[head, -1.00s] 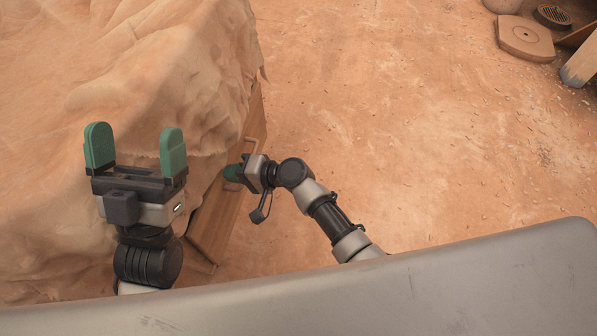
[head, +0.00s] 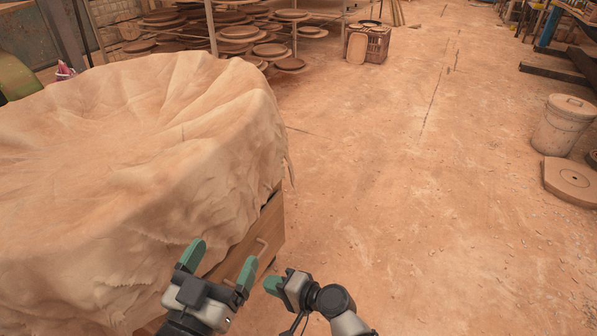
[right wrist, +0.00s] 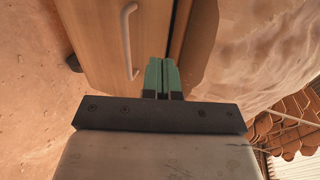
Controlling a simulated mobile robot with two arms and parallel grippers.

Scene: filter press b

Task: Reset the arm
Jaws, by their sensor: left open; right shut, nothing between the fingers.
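My left gripper (head: 219,265) is open, its two green fingers spread apart with nothing between them. It is in front of the cloth-draped table's near right edge in the head view. My right gripper (head: 272,286) is just to its right, pointing left toward the wooden cabinet side (head: 272,228) under the cloth. In the right wrist view its green fingers (right wrist: 162,76) are together and empty, beside a metal handle (right wrist: 128,40) on the wooden panel. The handle also shows in the head view (head: 262,248). I cannot tell whether the fingers touch the panel.
A beige cloth (head: 150,150) covers the table at the left. Racks with round plates (head: 240,32) and a crate (head: 367,42) stand at the back. A lidded bucket (head: 563,125) and a flat slab (head: 573,181) are at the right. The floor between is clear.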

